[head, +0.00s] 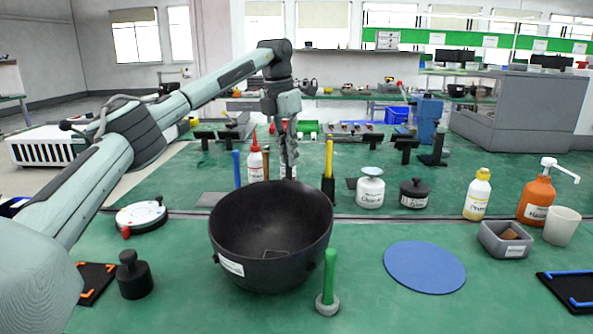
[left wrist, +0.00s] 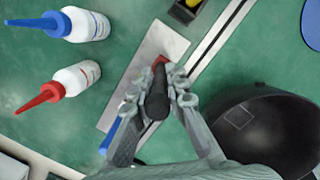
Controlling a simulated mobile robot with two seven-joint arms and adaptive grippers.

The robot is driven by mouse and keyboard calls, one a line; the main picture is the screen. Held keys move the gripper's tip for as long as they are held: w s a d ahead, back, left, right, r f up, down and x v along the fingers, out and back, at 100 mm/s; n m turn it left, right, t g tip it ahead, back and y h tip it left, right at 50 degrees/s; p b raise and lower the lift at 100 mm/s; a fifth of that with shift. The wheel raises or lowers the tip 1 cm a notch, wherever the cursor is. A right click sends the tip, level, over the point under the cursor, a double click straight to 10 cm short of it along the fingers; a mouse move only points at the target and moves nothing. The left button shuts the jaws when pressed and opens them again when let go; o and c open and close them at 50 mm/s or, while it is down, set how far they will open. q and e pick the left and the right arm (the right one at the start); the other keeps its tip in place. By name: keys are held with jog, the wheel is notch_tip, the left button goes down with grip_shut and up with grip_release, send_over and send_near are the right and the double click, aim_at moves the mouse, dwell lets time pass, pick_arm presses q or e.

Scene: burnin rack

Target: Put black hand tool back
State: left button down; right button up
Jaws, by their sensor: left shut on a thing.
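A black hand tool with a rounded, dark handle (left wrist: 157,102) is between the fingers of my left gripper (left wrist: 160,88) in the left wrist view. The gripper is shut on it. A small red patch shows just past the tool's far end. Below it lies a grey plate (left wrist: 150,48) on the green bench. In the head view my left gripper (head: 288,163) points down behind the large black bowl (head: 270,250), and I cannot make out the tool there. I cannot tell whether the tool touches the plate. My right gripper is not in view.
A red-capped bottle (head: 255,163) and a blue stick (head: 237,168) stand left of the gripper. A yellow stick (head: 329,160) in a black base stands right. A green stick (head: 330,272) stands in front. The blue round mat (head: 424,267) is bare.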

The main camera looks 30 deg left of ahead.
pick_arm(q)
jog(key=f, duration=0.1)
jog(key=w+f, duration=0.1)
jog(key=f, duration=0.1)
jog(key=d+f, duration=0.1)
jog(key=shift+w+f, duration=0.4)
jog(key=shift+f, duration=0.25)
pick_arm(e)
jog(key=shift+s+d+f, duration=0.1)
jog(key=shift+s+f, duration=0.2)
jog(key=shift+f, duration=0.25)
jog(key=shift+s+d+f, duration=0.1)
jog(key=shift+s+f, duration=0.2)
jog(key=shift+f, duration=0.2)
pick_arm(q)
jog(key=c, duration=1.5)
grip_release()
jog(key=shift+f, duration=0.1)
